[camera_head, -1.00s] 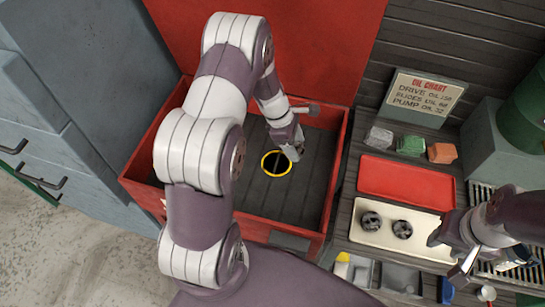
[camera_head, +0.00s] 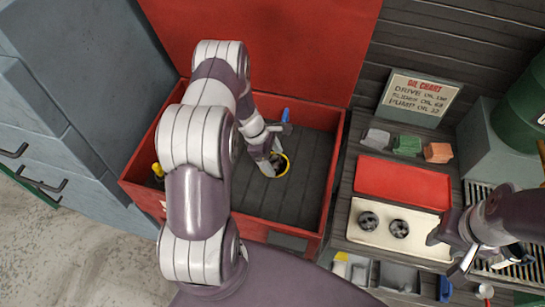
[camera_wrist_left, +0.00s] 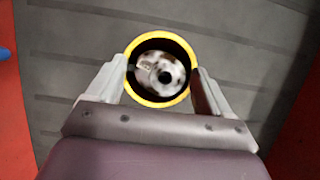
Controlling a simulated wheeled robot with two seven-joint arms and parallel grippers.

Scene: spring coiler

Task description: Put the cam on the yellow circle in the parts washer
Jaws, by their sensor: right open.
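The yellow circle (camera_head: 286,170) is a ring around a dark centre on the floor of the red parts washer (camera_head: 332,190). My left gripper (camera_head: 270,168) is over the circle. In the left wrist view its fingers (camera_wrist_left: 162,82) are apart, one on each side of the ring, with gaps to the cam. My right gripper (camera_head: 447,256) is open and empty, beside the cream tray.
Two dark mottled round parts (camera_head: 368,220) (camera_head: 400,229) lie on the cream tray (camera_head: 385,240). A red tray (camera_head: 403,182) and grey, green and orange blocks (camera_head: 407,146) lie behind. Blue (camera_head: 286,114) and yellow (camera_head: 158,170) items are at the washer's edges.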

